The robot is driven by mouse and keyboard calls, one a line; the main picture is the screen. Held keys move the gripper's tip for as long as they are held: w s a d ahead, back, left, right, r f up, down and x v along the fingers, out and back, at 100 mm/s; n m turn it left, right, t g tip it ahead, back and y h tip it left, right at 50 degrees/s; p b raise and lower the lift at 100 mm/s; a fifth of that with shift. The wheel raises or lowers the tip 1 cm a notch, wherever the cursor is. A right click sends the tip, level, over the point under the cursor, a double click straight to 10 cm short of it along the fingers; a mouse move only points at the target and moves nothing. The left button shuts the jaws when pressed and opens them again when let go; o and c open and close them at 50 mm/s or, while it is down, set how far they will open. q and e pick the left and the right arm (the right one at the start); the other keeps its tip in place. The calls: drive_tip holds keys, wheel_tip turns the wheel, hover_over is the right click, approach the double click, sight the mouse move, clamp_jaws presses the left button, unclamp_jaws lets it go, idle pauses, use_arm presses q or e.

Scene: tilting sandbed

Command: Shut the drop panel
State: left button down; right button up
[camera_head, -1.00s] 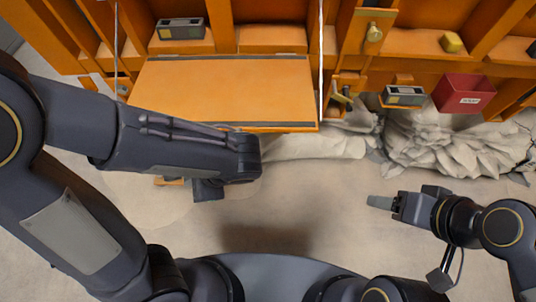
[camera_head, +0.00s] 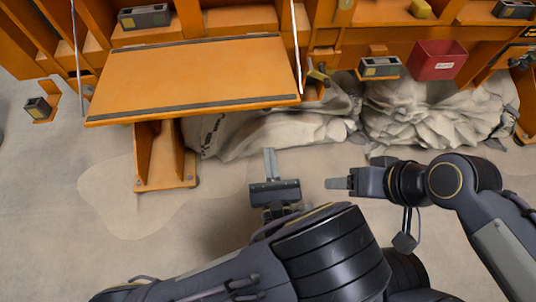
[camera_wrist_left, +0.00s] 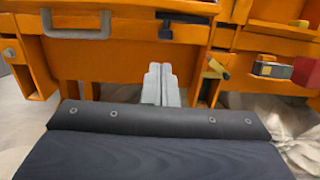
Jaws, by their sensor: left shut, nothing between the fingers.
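The orange drop panel (camera_head: 200,78) hangs lowered and roughly flat, with dark strips along its edges and a thin cable at each side. In the left wrist view the panel (camera_wrist_left: 130,62) fills the upper left, with a grey handle (camera_wrist_left: 75,33) and a small latch plate (camera_wrist_left: 187,18). My left gripper (camera_head: 269,163) is shut and empty, below the panel's front right corner in the head view and apart from it there. In the left wrist view its fingertips (camera_wrist_left: 160,84) overlap the panel; contact cannot be told. My right gripper (camera_head: 337,183) is to the right, clear of the panel; its finger gap is hidden.
Crumpled grey sheeting (camera_head: 430,110) lies under the orange frame. A red bin (camera_head: 438,62) and a small grey box (camera_head: 379,67) sit right of the panel. An orange support foot (camera_head: 165,160) stands below the panel.

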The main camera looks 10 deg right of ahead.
use_arm(q)
drive_tip(key=w+r+p, duration=0.4)
drive_tip(key=w+r, duration=0.1)
drive_tip(key=w, duration=0.2)
drive_tip(key=shift+r, duration=0.4)
drive_tip(key=shift+d, duration=0.1)
